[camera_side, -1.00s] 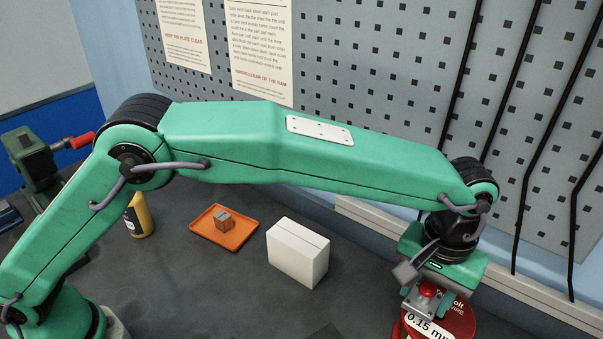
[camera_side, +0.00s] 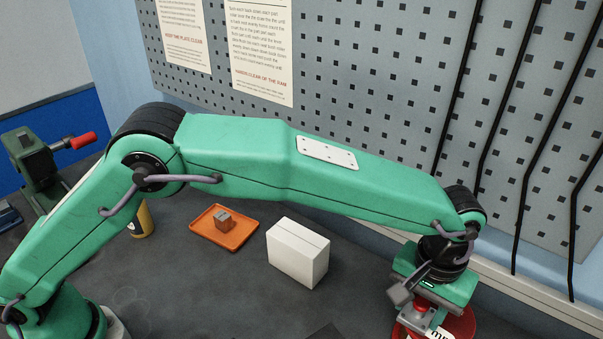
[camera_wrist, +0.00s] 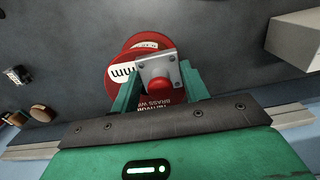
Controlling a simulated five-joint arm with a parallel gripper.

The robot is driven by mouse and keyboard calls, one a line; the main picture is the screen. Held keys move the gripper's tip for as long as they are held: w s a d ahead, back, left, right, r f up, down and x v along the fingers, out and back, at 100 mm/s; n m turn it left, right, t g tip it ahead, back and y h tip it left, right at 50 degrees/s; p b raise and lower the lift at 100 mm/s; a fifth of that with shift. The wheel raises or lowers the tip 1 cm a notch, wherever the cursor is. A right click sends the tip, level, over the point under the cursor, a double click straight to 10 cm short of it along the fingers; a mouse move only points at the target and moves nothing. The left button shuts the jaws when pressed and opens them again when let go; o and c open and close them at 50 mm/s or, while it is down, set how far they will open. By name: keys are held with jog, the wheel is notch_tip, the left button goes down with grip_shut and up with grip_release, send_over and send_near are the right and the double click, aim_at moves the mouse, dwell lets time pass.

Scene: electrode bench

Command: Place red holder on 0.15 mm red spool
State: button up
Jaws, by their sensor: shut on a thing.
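My gripper (camera_side: 420,306) is at the lower right in the side view, pointing down. Its green fingers (camera_wrist: 160,92) are shut on the red holder, a grey square plate with a red knob (camera_wrist: 157,72). The holder's red part also shows in the side view (camera_side: 421,304). The red spool (camera_side: 461,325) is directly below and partly cut off by the frame's bottom edge. In the wrist view the spool (camera_wrist: 112,52) lies behind and beside the holder, with "mm" on its white label. I cannot tell whether holder and spool touch.
A white box (camera_side: 298,252) stands left of the gripper, with bench between. A pegboard wall (camera_side: 390,90) with black rods stands behind.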

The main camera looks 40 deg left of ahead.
aim_at(422, 303)
jog(key=o, duration=1.2)
jog(key=shift+f, duration=0.15)
notch_tip(422, 303, up, 12)
jog(key=shift+r, duration=0.2)
